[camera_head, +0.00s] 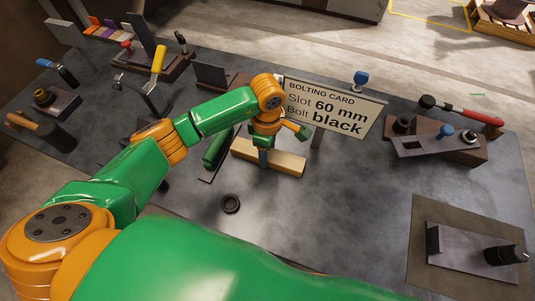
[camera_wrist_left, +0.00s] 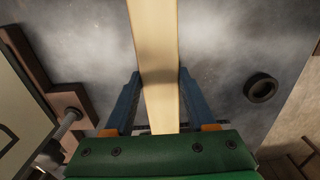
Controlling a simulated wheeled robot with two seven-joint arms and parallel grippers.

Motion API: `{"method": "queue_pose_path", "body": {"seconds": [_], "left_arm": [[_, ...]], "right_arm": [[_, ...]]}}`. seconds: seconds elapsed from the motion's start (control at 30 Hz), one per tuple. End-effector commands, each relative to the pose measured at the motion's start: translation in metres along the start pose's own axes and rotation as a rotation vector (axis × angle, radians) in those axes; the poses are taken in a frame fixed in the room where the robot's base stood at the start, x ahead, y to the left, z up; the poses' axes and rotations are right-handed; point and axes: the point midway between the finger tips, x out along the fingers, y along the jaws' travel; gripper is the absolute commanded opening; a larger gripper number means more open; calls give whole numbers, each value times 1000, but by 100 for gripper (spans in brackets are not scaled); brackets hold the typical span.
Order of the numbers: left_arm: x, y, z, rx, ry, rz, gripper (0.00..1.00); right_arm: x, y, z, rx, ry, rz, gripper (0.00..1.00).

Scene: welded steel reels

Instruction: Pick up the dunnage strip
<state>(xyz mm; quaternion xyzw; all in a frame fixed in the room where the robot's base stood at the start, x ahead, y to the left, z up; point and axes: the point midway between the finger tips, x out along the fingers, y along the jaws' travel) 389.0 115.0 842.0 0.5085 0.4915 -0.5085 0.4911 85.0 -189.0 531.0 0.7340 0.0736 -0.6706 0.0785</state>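The dunnage strip (camera_head: 285,160) is a pale wooden bar lying on the dark steel table, near the middle of the head view. It also shows in the left wrist view (camera_wrist_left: 158,45), running from the top edge down between my fingers. My left gripper (camera_head: 263,162) points down over the strip's middle. In the wrist view, the blue fingers of the left gripper (camera_wrist_left: 160,78) stand one on each side of the strip, very close to its edges. They look open around it, without a clear grip. My right gripper is not in view.
The bolting card (camera_head: 332,108) stands just behind the strip. A slotted fixture (camera_head: 425,143) and a mat (camera_head: 420,280) are at right. The table between ring and mat is clear.

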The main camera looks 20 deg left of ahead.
Motion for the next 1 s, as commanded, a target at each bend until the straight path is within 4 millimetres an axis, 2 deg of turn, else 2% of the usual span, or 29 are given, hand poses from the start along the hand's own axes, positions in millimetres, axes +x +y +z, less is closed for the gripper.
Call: {"method": "queue_pose_path", "body": {"seconds": [0.03,0.1,0.13,0.43,0.6,0.77,0.83,1.0], "left_arm": [[0,0,0,0,0,0,21],[0,0,0,0,0,0,2],[0,0,0,0,0,0,0],[-3,1,0,0,1,2,0],[-27,2,0,1,0,9,0],[-71,-32,12,8,-1,10,0],[-94,-47,16,8,2,11,0],[-113,-96,33,10,2,8,0]], "right_arm": [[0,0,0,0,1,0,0],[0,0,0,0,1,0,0],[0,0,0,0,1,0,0],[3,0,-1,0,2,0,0],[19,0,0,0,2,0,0],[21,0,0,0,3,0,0],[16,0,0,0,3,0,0],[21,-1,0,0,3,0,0]]}}
